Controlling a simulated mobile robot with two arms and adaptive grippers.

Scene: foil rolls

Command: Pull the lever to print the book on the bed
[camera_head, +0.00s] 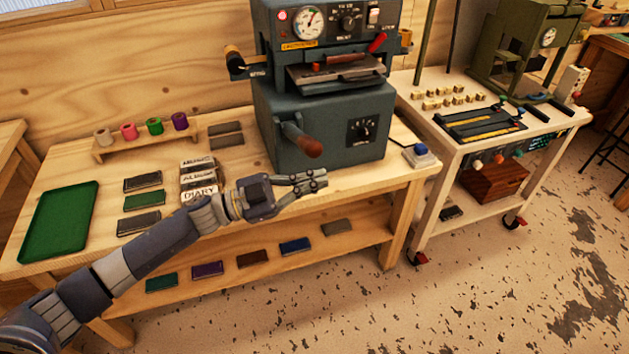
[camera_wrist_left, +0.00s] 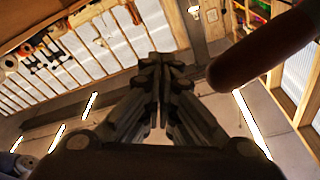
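The dark grey press (camera_head: 325,110) stands at the right end of the wooden table. Its lever, with a reddish-brown grip (camera_head: 303,140), slants down toward the front. A dark bed (camera_head: 336,76) juts out above, with a brownish-red item on it; I cannot tell clearly if this is the book. My left gripper (camera_head: 322,180) is just below and in front of the grip, apart from it. In the left wrist view the gripper's fingertips (camera_wrist_left: 162,66) meet with nothing between them, and the lever grip (camera_wrist_left: 262,48) is to their right. My right gripper is out of view.
Title blocks (camera_head: 199,178), a green tray (camera_head: 60,222) and dark books lie on the table at left. A spool rack (camera_head: 140,138) stands behind. A blue button (camera_head: 421,150) is at the right corner. A wheeled cart (camera_head: 470,140) stands to the right.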

